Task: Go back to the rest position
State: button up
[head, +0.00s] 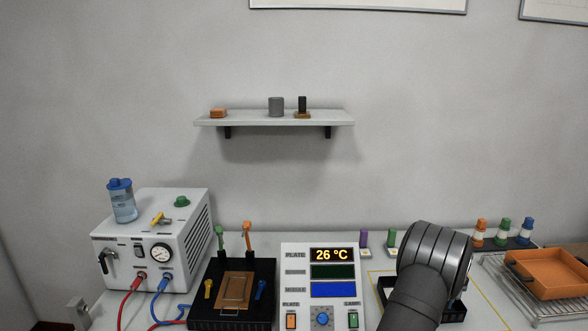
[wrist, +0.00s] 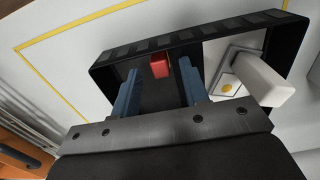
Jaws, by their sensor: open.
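My gripper (wrist: 158,95) shows in the wrist view with its two blue fingers apart and nothing between their tips. It is over a black open-topped box (wrist: 205,38). A small red block (wrist: 160,65) is at the box's far wall, just beyond the fingertips. A white block-like piece (wrist: 268,82) and a pale plate with a yellow dot (wrist: 228,86) are at the box's right side. In the head view my arm hides most of the black box (head: 458,312), and the gripper itself is out of sight.
A control panel (head: 297,260) reading 26 °C stands left of my arm, beside a black fixture (head: 262,311) and a white pump unit (head: 190,225) with hoses. An orange tray (head: 550,270) on a wire rack is at the right. Small colored bottles (head: 504,231) stand behind.

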jog(key=shift+r, duration=0.95)
